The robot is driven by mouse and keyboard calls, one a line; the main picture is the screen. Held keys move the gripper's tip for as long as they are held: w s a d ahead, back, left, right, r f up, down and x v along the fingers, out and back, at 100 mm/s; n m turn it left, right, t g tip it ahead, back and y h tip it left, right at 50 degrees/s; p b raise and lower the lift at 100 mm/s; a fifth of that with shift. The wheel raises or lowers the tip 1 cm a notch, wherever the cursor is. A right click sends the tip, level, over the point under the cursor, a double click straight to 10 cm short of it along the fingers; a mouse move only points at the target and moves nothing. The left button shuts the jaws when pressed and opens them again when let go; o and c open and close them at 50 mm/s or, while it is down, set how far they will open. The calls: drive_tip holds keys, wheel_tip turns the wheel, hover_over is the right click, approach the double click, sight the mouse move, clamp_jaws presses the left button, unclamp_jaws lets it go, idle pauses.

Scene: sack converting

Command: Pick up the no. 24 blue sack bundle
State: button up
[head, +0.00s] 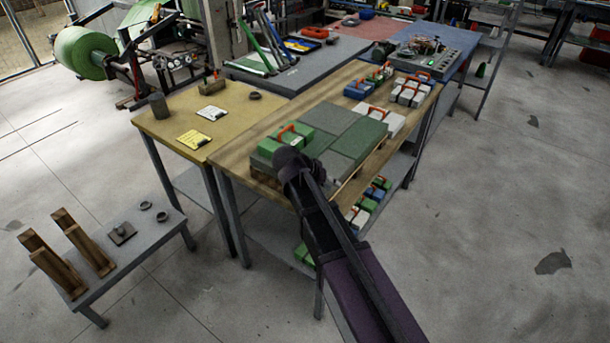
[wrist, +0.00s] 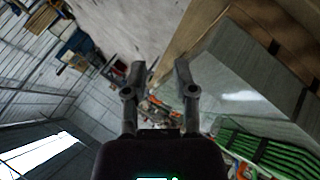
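A blue sack bundle (head: 358,89) lies at the far left part of the wooden table, next to green and white bundles. More blue pieces (head: 374,193) show among green and white ones on the shelf below. No number is readable on any bundle, so I cannot tell which is no. 24. My gripper (wrist: 158,70) is open in the wrist view, its two fingers apart with nothing between them. In the head view my arm ends over the table's near end, beside a green bundle (head: 292,136) with a red band, well short of the blue one. The fingertips are hidden there.
Grey-green stacks (head: 352,137) cover the middle of the wooden table (head: 240,155). White bundles (head: 410,95) with red bands lie at its far right. A yellow-topped table (head: 175,120) adjoins on the left, and a low grey bench (head: 130,250) stands front left. The right floor is clear.

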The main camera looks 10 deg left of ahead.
drive_tip(key=s+d+f+g+y, duration=0.1)
drive_tip(key=s+d, duration=0.3)
drive_tip(key=d, duration=0.4)
drive_tip(key=s+d+f+g+y, duration=0.2)
drive_tip(key=s+d+y, duration=0.1)
drive_tip(key=d, duration=0.6)
drive_tip(key=s+d+f+g+y, duration=0.2)
drive_tip(key=s+d+y, duration=0.1)
drive_tip(key=d, duration=0.5)
drive_tip(key=shift+s+d, duration=0.4)
drive_tip(key=shift+s, duration=0.45)
drive_tip(key=shift+f, duration=0.1)
